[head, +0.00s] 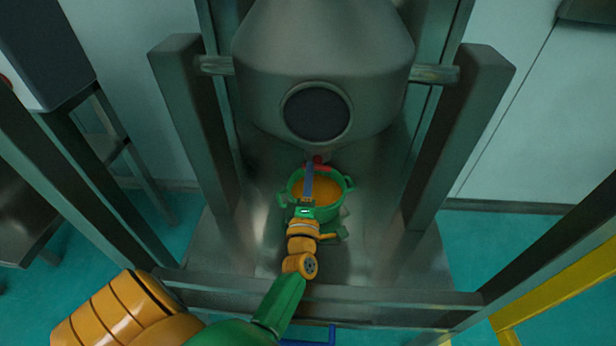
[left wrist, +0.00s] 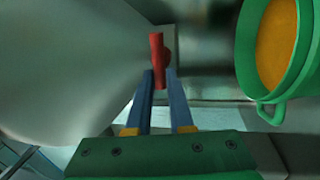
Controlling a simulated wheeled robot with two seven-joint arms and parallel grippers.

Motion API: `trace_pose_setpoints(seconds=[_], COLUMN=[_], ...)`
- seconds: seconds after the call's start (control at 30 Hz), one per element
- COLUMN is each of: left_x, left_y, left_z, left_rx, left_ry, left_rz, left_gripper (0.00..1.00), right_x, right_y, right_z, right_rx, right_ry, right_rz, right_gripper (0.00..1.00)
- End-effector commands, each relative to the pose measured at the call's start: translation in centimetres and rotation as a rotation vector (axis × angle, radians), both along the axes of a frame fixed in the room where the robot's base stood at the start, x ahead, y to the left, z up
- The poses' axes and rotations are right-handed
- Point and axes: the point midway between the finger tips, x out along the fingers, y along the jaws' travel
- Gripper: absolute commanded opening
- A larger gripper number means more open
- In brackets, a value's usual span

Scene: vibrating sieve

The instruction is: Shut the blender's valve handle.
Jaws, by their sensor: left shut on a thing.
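The blender (head: 325,50) is a large grey metal vessel hung between two posts, with a dark round port on its front. Its red valve handle (head: 318,160) is at the bottom outlet; in the left wrist view the red handle (left wrist: 157,60) stands between my fingertips. My left gripper (head: 309,168) reaches up to it from below, its blue fingers (left wrist: 160,82) shut on the handle. The fingers hide part of the handle in the head view. My right gripper is not in view.
A green pot (head: 335,192) with orange contents stands under the outlet, close beside my left gripper; it also shows in the left wrist view (left wrist: 245,40). Grey posts (head: 455,140) flank the blender. A yellow rail (head: 560,275) is at the right.

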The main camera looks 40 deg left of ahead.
Motion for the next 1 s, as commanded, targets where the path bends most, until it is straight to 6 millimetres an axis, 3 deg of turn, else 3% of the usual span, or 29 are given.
trace_pose_setpoints(seconds=[0.67, 0.7, 0.8, 1.0], left_x=[0.17, 0.17, 0.15, 0.09], left_y=[-0.16, -0.16, -0.13, -0.08], left_z=[0.32, 0.33, 0.28, 0.16], left_rx=[-0.048, -0.047, -0.048, -0.048], left_ry=[-0.039, -0.038, -0.038, -0.035], left_rz=[-0.004, -0.004, -0.003, -0.002], left_gripper=[0.00, 0.23, 0.49, 0.50], right_x=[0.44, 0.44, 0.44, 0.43], right_y=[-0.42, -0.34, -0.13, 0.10], right_z=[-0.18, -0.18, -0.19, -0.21], right_rx=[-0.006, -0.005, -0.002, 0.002], right_ry=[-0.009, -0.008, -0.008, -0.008], right_rz=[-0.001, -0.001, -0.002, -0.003], right_gripper=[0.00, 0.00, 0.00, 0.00])
